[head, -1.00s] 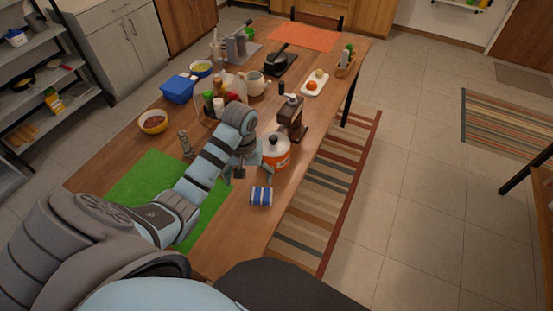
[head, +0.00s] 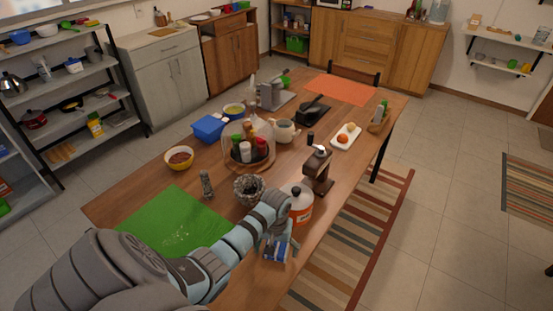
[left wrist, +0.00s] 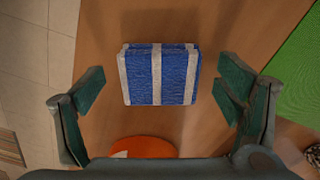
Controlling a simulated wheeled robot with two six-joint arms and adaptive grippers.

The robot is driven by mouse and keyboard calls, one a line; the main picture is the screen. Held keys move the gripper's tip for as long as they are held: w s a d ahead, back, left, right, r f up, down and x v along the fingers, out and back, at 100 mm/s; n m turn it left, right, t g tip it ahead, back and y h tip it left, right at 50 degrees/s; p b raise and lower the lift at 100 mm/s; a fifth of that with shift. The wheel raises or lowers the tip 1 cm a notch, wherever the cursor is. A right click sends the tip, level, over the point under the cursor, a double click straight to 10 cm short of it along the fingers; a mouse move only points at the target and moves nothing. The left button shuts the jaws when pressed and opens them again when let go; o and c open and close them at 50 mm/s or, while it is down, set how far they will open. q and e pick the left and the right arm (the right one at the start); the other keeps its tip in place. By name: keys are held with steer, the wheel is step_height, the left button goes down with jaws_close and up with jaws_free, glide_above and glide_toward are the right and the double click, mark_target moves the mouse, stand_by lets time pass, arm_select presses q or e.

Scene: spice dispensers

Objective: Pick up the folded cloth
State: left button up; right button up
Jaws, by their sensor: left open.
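The folded cloth (head: 275,251), blue with white stripes, lies on the wooden table near its right edge. My left gripper (head: 277,238) is over it, partly covering it in the head view. In the left wrist view, the cloth (left wrist: 160,75) shows as a neat block, ahead of and between the spread fingers of my left gripper (left wrist: 160,90). Clear gaps show on both sides, and nothing is held. How high the fingertips are above the table is hard to tell. My right gripper is not in view.
An orange jar (head: 301,207) stands just behind the cloth, with a brown grinder (head: 318,173) beyond it. A dark woven bowl (head: 249,188) and a spice carousel (head: 250,150) stand farther left. A green mat (head: 170,222) lies at left. The table's right edge is close to the cloth.

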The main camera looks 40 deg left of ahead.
mark_target(276, 250)
arm_select(q)
steer(key=shift+s+f, duration=0.1)
steer(key=shift+s, duration=0.05)
steer(key=shift+c, duration=0.8)
steer(key=c, duration=1)
step_height(276, 250, up, 10)
steer(key=p, duration=0.3)
